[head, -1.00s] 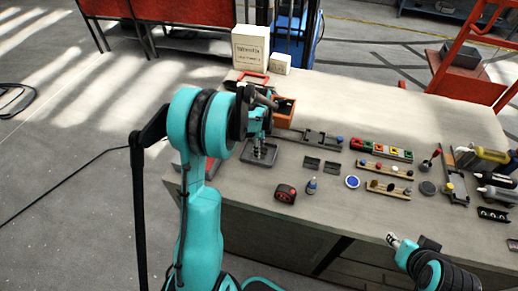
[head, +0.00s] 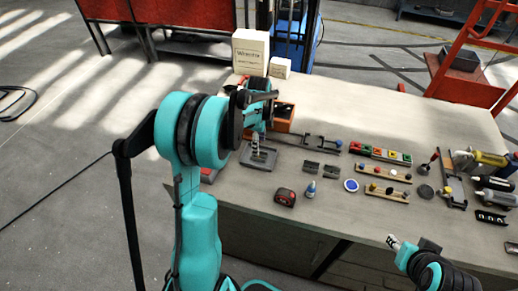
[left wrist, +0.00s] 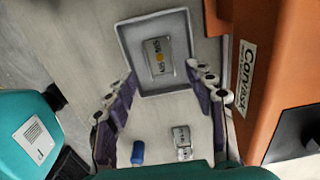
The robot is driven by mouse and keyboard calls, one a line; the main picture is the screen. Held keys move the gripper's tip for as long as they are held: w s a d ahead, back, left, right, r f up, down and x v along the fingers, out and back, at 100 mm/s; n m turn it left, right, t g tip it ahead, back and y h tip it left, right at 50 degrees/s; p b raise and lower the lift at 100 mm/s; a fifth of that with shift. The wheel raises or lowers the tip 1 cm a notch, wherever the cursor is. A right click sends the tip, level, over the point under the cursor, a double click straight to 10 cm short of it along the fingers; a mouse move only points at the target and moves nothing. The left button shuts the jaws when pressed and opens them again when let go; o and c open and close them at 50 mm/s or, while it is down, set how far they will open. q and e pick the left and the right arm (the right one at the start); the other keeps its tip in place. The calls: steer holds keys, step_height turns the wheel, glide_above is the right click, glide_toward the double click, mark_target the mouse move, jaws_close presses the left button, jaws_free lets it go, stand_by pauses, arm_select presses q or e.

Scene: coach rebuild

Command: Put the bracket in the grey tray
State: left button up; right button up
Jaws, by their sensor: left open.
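The grey tray (head: 270,159) lies on the bench at its near left. In the left wrist view the tray (left wrist: 124,52) holds a small silver metal plate with dark marks and a yellow dot, which looks like the bracket (left wrist: 160,72). The plate lies flat inside the rim. My left gripper (left wrist: 158,88) is open, its fingers spread wide with nothing between the tips, over the tray's near side. In the head view my left gripper (head: 257,136) is partly hidden by its arm. My right gripper (head: 393,241) is at the bench's front edge, its jaws too small to judge.
An orange bin (left wrist: 286,55) stands right beside the tray. A blue piece (left wrist: 138,152) and a silver piece (left wrist: 181,142) lie near the wrist. A tape measure (head: 285,197), a small bottle (head: 311,189) and racks of parts lie to the right.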

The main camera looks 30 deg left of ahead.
arm_select(q)
steer(key=s+d+r+n+t, duration=0.3)
steer(key=s+d+r+n, duration=0.5)
steer(key=r, duration=0.6)
steer(key=s+d+f+n+t, duration=0.1)
steer(key=s+d+n+t, duration=0.3)
steer(key=s+d+n, duration=0.3)
steer(key=s+p, duration=0.1)
steer(key=s, duration=0.3)
steer(key=shift+d+f, duration=0.2)
steer(key=shift+f, duration=0.2)
step_height(320, 180, down, 10)
steer(key=b, duration=0.9)
steer(key=shift+r+b, duration=0.25)
steer(key=shift+b, duration=0.1)
